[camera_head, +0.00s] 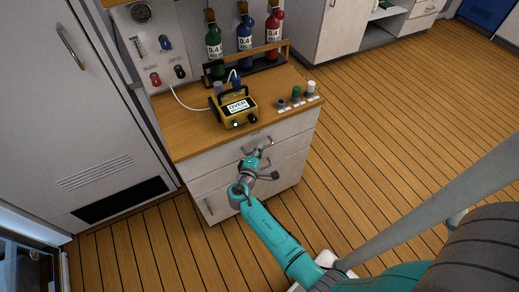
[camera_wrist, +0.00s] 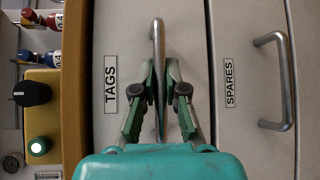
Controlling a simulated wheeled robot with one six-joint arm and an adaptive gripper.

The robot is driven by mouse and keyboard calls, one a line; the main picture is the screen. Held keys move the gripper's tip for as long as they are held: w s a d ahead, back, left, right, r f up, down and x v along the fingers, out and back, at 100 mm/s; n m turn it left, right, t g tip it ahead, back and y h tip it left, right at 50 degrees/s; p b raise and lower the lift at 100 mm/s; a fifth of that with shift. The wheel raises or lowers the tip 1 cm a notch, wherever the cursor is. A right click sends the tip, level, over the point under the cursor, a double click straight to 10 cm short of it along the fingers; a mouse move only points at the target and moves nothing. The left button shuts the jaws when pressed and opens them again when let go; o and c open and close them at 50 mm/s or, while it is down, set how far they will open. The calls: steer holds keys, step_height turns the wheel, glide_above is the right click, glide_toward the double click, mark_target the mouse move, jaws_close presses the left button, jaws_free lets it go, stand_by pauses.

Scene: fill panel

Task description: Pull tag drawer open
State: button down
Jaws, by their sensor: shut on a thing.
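The tag drawer (camera_wrist: 112,45) is a light grey front labelled "TAGS" in the wrist view, with a metal bar handle (camera_wrist: 157,32). My gripper (camera_wrist: 158,85) has its green fingers on both sides of this handle and is shut on it. In the head view my gripper (camera_head: 257,155) is at the top drawer front (camera_head: 225,160) of the wooden-topped cabinet. The drawer looks flush with the cabinet, though my arm covers part of the front.
The drawer labelled "SPARES" (camera_wrist: 240,40) has its own handle (camera_wrist: 285,80) beside the tag drawer. A yellow device (camera_head: 236,108), small knobs (camera_head: 296,94) and bottles (camera_head: 245,38) stand on the worktop (camera_head: 185,135). The wooden floor (camera_head: 390,110) to the right is clear.

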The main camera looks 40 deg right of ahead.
steer(key=shift+s, duration=0.1)
steer(key=s+a, duration=0.3)
steer(key=s, duration=0.7)
steer(key=s+a, duration=0.3)
steer(key=s, duration=0.8)
steer(key=c, duration=1.2)
jaws_free()
steer(key=shift+a, duration=0.1)
